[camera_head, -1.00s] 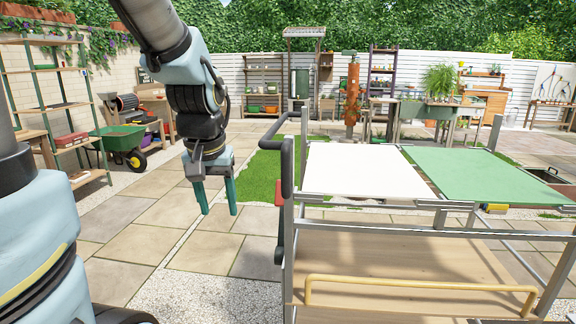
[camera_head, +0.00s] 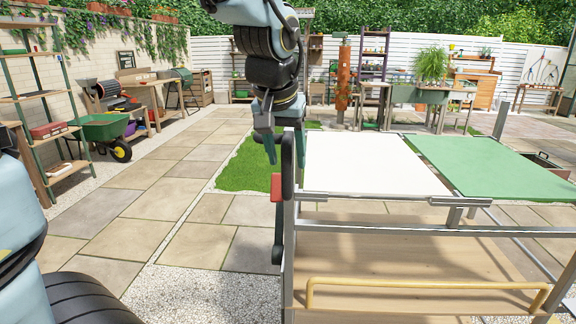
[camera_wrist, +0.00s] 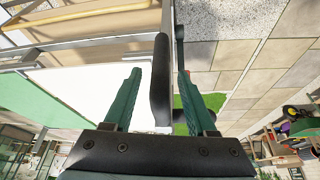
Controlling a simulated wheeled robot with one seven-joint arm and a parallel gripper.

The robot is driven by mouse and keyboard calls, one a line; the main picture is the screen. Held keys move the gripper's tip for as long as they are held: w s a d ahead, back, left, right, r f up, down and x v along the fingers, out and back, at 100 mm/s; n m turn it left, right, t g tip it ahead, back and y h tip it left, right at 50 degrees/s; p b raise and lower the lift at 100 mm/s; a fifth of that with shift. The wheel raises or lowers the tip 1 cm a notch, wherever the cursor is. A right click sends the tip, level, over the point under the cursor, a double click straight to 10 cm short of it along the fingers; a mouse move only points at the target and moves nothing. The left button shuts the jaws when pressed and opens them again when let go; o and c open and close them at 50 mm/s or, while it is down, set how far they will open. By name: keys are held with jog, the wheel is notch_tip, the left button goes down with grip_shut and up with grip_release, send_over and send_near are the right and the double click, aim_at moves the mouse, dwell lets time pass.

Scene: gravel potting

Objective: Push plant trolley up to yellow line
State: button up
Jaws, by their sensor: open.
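The plant trolley is a grey metal frame with a white panel (camera_head: 365,165) and a green panel (camera_head: 490,168) on top, a wooden lower shelf (camera_head: 400,260) and a yellow rail (camera_head: 425,284). Its black handle (camera_head: 287,170) is at the left end, with a red part and a black lever below. My gripper (camera_head: 285,155) is open at this handle. In the wrist view the black handle (camera_wrist: 160,85) stands between the two green fingers, with a gap to the right finger; contact on the left is unclear. I cannot make out a yellow line on the ground.
A green wheelbarrow (camera_head: 103,130) and shelving (camera_head: 45,100) stand at the left. Paving (camera_head: 150,190) left of the trolley is clear, beside a grass patch (camera_head: 245,168) and pale gravel (camera_head: 205,293). Benches and a green planter (camera_head: 418,95) stand along the back fence.

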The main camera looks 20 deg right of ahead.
aim_at(288, 167)
jog(key=shift+x, duration=1.8)
jog(key=shift+s, duration=0.1)
grip_shut()
